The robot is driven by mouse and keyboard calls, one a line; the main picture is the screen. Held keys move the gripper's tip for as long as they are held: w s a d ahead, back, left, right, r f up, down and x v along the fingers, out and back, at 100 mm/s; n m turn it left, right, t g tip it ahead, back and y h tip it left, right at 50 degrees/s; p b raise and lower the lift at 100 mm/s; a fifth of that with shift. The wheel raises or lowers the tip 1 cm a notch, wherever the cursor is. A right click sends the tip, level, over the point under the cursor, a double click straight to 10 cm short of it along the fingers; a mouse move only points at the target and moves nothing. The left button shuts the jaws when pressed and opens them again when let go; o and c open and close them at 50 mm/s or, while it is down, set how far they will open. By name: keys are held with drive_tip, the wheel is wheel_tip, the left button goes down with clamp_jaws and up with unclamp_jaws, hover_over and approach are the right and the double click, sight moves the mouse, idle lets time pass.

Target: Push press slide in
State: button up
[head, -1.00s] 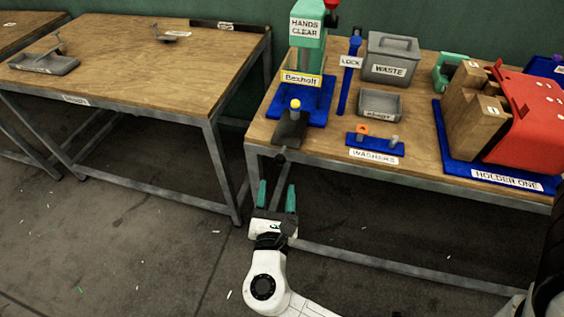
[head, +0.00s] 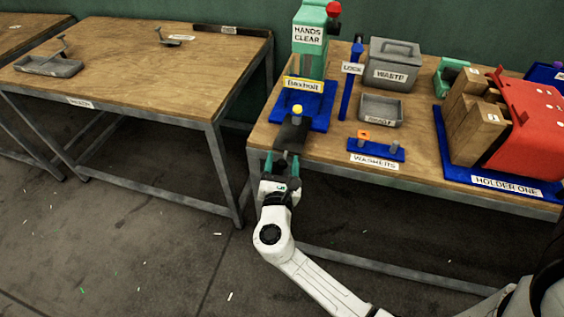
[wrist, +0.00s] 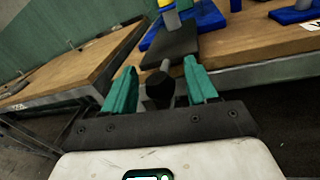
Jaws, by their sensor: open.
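The press (head: 310,45) is a green column with a "HANDS CLEAR" label on a blue base at the left part of the right table. Its dark slide (head: 292,133) sticks out toward the table's front edge, with a yellow-topped piece on it. In the wrist view the slide (wrist: 172,46) ends in a rod with a round black knob (wrist: 160,90). My gripper (head: 282,163) is open at the table's front edge. Its teal fingers stand on either side of the knob in the wrist view (wrist: 161,88), with gaps visible.
A blue lock lever (head: 350,85), a grey waste box (head: 392,63), a small grey tray (head: 381,110) and a blue washer stand (head: 376,149) are right of the press. A red holder (head: 528,125) stands farther right. A gap separates the left table (head: 130,60).

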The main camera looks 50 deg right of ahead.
sight(289, 142)
drive_tip(key=shift+c, duration=0.3)
clamp_jaws()
drive_tip(key=x, duration=0.2)
drive_tip(key=b+x, duration=0.1)
drive_tip(key=x, duration=0.2)
drive_tip(key=s+x, duration=0.1)
drive_tip(key=x, duration=0.1)
drive_tip(key=shift+d+r, duration=0.1)
drive_tip(key=shift+d, duration=0.4)
drive_tip(key=shift+o, duration=0.3)
unclamp_jaws()
